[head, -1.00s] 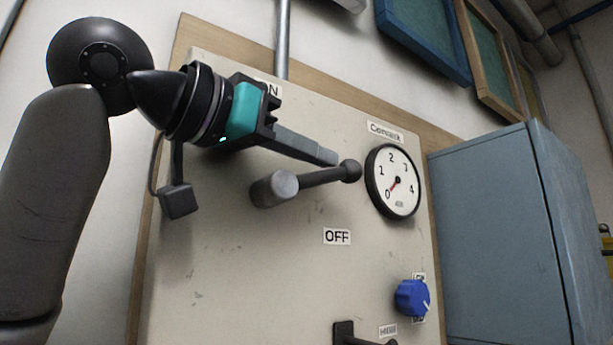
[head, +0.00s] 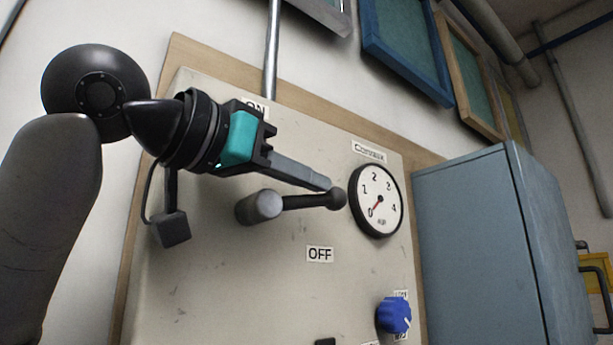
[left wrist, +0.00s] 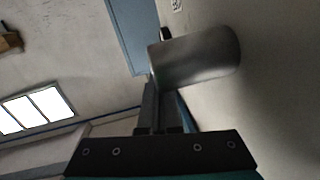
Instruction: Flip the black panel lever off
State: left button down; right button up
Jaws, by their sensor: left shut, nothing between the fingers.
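The black panel lever (head: 308,202) sticks out from a grey hub (head: 262,206) on the beige panel (head: 200,290). It points right, roughly level and slightly raised, its ball knob (head: 337,198) at the right end. An ON label (head: 256,107) is above the hub and an OFF label (head: 320,254) is below the lever. My left gripper (head: 328,185) is shut and empty, its fingertips just above the lever near the knob; I cannot tell whether they touch. In the left wrist view the grey hub (left wrist: 195,57) shows beyond the fingers (left wrist: 165,105). My right gripper is out of view.
A round gauge (head: 377,201) sits right of the knob, its red needle near 0. A blue knob (head: 394,315) is lower on the panel. A blue-grey cabinet (head: 470,250) stands to the right. The space in front of the OFF label is clear.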

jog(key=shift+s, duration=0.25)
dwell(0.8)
pick_arm(q)
jog(key=shift+r, duration=0.1)
